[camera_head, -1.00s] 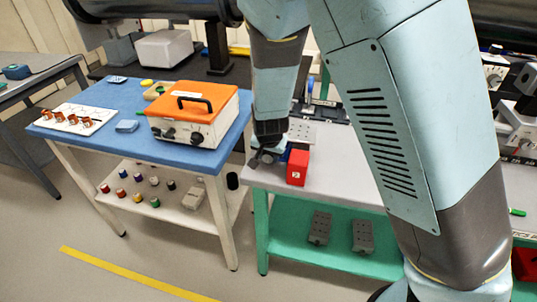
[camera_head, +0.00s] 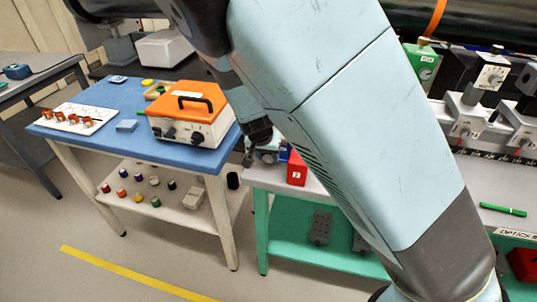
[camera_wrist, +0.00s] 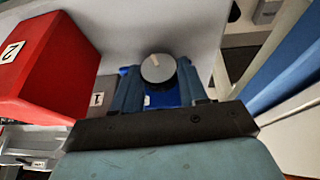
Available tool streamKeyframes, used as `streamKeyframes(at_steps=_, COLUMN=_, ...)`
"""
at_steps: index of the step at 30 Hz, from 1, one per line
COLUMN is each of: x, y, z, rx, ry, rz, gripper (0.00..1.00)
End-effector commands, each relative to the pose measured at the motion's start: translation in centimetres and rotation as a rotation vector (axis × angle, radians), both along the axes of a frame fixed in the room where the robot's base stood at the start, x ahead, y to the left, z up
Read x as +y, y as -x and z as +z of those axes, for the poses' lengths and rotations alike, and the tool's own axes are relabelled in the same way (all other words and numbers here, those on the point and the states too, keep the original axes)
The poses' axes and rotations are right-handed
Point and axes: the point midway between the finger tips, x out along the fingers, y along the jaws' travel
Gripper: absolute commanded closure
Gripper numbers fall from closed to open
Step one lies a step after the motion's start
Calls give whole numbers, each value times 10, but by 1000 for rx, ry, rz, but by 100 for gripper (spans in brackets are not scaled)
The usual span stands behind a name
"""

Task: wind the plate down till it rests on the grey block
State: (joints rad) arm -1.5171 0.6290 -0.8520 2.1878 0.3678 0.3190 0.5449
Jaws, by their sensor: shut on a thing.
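My gripper (camera_wrist: 160,88) is shut on a round grey knob (camera_wrist: 157,68) with a pale mark line, its fingers on either side of it. A blue body (camera_wrist: 160,99) shows behind the knob. The grey block (camera_wrist: 105,86), with a label "1", stands beside the left finger. A red block (camera_wrist: 35,72) marked "2" is farther left; it also shows in the head view (camera_head: 297,169). In the head view my gripper (camera_head: 262,152) is at the left end of the pale bench. The plate is hidden there by my arm, so its gap to the grey block cannot be told.
The pale bench (camera_head: 330,193) has a green lower shelf with grey blocks (camera_head: 320,228). A blue table (camera_head: 95,98) with an orange-lidded box (camera_head: 192,112) stands close on the left. Optics mounts (camera_head: 466,112) and a green pen (camera_head: 503,210) are on the bench at right.

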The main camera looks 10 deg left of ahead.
Motion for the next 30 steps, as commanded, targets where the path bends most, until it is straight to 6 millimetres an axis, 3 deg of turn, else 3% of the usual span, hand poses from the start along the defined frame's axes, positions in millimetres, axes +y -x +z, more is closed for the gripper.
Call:
streamKeyframes(at_steps=18, x=5, y=-2, z=-1, rx=18, ry=271, rz=0, gripper=88)
streamKeyframes(at_steps=30, x=6, y=-1, z=-1, rx=24, ry=337, rz=0, gripper=88)
